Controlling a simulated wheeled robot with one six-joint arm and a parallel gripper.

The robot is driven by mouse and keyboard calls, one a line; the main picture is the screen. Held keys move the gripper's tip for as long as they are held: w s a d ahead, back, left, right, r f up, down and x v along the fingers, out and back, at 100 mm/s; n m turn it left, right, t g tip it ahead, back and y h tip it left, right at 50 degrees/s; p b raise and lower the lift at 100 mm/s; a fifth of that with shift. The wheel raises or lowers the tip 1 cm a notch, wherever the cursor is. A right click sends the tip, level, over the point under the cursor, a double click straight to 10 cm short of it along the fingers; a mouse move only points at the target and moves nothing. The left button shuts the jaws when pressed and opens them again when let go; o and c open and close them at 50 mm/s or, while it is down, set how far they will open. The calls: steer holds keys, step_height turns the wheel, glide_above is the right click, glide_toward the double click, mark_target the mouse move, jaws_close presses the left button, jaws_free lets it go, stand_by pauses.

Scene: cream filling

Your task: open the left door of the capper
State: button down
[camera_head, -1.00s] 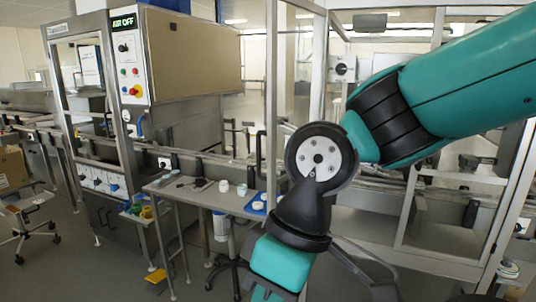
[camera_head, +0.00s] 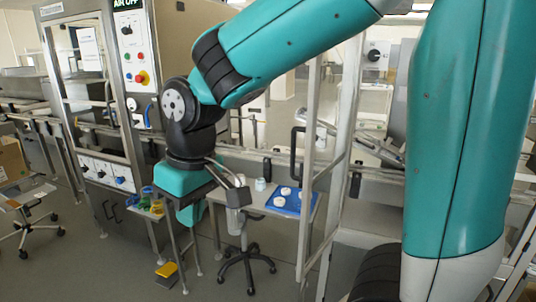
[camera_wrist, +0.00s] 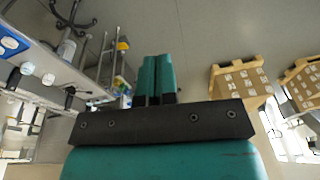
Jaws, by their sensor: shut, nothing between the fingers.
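A tall metal-framed glass panel with a black upright handle (camera_head: 297,150) stands mid-right in the head view, seen at a steep angle; I take it for the capper's left door (camera_head: 309,190). I cannot tell how far it stands open. The handle is not visible there. My arm hides part of the machinery behind it.
The small table (camera_head: 262,209) bears a blue tray (camera_head: 305,207) with white jars. A wheeled stool base (camera_head: 247,262) stands below it. The left machine has a control panel (camera_head: 137,50). Boxes on pallets (camera_wrist: 240,80) stand across open floor in the wrist view.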

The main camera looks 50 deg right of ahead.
steer(key=w+d+r+m+g+h+p, duration=0.1)
steer(key=w+d+r+m+h+p, duration=0.2)
steer(key=w+d, duration=0.5)
steer(key=w+d+r+m+h+p, duration=0.1)
steer(key=w+d+m+h, duration=0.2)
steer(key=w+d+m, duration=0.45)
steer(key=w+d+m+g+h+p, duration=0.2)
steer(key=w+d+m+g+p, duration=0.15)
steer(key=d+m, duration=0.6)
steer(key=s+d+f+n+g, duration=0.1)
steer(key=s+d+f, duration=0.7)
steer(key=d+f, duration=0.1)
steer(key=shift+d+f+y+b, duration=0.3)
steer(key=shift+d+b, duration=0.05)
steer(key=shift+d, duration=0.05)
steer(key=shift+s, duration=0.2)
